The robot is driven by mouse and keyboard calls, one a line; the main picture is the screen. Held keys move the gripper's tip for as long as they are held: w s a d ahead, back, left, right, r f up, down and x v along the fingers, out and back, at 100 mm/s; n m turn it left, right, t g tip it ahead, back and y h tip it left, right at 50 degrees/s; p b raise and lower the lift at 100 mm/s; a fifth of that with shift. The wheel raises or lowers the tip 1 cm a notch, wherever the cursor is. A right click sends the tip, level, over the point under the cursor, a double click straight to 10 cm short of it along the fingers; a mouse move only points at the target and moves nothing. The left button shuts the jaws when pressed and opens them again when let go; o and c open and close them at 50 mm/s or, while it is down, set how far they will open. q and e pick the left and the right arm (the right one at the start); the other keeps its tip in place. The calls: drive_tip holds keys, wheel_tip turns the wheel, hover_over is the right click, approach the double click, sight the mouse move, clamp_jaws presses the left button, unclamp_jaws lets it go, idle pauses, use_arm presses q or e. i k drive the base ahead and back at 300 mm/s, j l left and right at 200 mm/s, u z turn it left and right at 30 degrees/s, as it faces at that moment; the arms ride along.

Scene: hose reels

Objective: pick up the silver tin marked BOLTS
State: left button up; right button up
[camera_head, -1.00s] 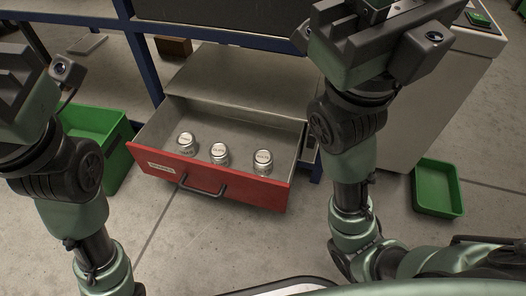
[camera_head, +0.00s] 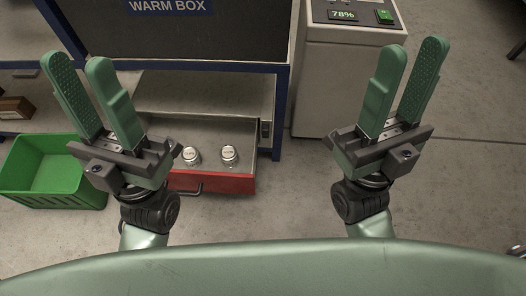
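Two silver tins, one on the left (camera_head: 191,155) and one on the right (camera_head: 229,155), stand upright in the open red-fronted drawer (camera_head: 222,184). Their labels are too small to read with certainty, so I cannot tell which one is marked BOLTS. The left part of the drawer is hidden behind my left gripper (camera_head: 77,62). That gripper is raised to the left of the tins, its green fingers apart and empty. My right gripper (camera_head: 412,48) is raised well to the right of the drawer, also open and empty. Neither gripper touches a tin.
A blue-framed bench with a dark WARM BOX (camera_head: 225,38) stands above and behind the drawer. A green bin (camera_head: 45,170) is on the floor at left. A pale cabinet (camera_head: 325,75) with a 78% display stands at right. The floor between drawer and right arm is clear.

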sight(228, 156)
drive_tip(key=j+z, duration=0.8)
drive_tip(key=k+j+z, duration=0.1)
drive_tip(key=j+z, duration=0.15)
drive_tip(key=z, duration=0.15)
drive_tip(key=j+z, duration=0.1)
drive_tip(key=j, duration=0.2)
drive_tip(key=k+j, duration=0.1)
drive_tip(key=j, duration=0.25)
drive_tip(key=z, duration=0.05)
